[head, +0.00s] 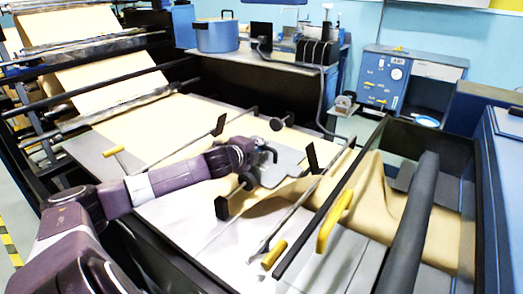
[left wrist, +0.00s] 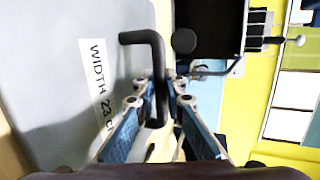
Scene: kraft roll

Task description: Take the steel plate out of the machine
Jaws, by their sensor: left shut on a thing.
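The steel plate (head: 287,165) is a flat grey sheet over the paper in the middle of the machine bed. My left gripper (head: 263,154) reaches in from the left at its near left edge. In the left wrist view the plate (left wrist: 60,65) fills the left side and bears a label reading "WIDTH 23" and a partly hidden letter. A bent black handle (left wrist: 158,62) stands at its edge, and my left gripper (left wrist: 159,102) is shut on it. The plate's near side is partly hidden by my arm in the head view. My right gripper is not in view.
Brown kraft paper (head: 165,125) runs over the bed and bunches at the right (head: 375,190). A thin rod (head: 310,195) with black paddles crosses near the plate. A yellow handle (head: 334,220) and a dark roller (head: 412,225) stand at the right.

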